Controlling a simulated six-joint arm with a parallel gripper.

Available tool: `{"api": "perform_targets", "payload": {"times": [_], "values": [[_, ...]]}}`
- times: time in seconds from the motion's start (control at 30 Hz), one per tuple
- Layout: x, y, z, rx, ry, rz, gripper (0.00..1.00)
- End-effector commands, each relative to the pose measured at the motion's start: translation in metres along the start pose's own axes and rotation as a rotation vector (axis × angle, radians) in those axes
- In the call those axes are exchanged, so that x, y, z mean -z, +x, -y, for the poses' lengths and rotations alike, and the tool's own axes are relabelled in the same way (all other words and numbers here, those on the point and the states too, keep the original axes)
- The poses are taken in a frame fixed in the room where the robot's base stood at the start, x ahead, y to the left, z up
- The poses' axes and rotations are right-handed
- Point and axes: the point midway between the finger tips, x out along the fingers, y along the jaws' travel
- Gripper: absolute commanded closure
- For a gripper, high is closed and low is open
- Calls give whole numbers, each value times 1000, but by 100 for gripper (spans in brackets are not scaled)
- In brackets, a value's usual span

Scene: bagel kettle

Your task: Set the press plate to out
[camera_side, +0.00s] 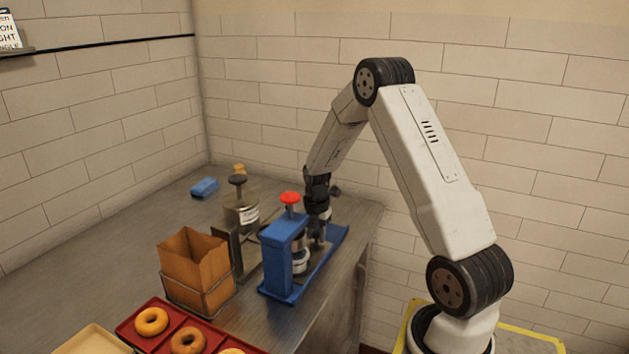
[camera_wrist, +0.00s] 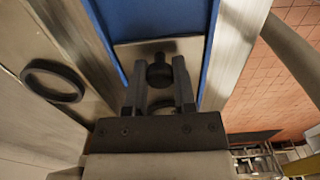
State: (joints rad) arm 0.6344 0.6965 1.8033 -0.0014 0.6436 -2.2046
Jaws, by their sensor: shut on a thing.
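The blue press (camera_side: 277,252), with a red knob (camera_side: 290,198) on top, stands on a long blue base near the counter's right edge. My gripper (camera_side: 319,240) reaches down behind and right of its upright, over the base. In the wrist view, my gripper (camera_wrist: 160,88) has its two fingers on either side of a dark round knob (camera_wrist: 160,72), shut on it. The knob stands on a grey metal plate (camera_wrist: 192,47) that lies between the blue sides (camera_wrist: 150,18). A dark round shape shows just below the knob, partly hidden by the fingers.
A red tray (camera_side: 172,330) of bagels is in front. The counter's left side is clear.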

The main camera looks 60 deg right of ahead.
Motion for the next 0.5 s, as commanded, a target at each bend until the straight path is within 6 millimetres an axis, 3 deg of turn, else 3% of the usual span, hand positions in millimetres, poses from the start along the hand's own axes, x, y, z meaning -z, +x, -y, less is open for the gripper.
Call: {"api": "perform_targets", "payload": {"times": [0.5], "values": [[-84, 0, -1, -5, 3, 3, 100]]}}
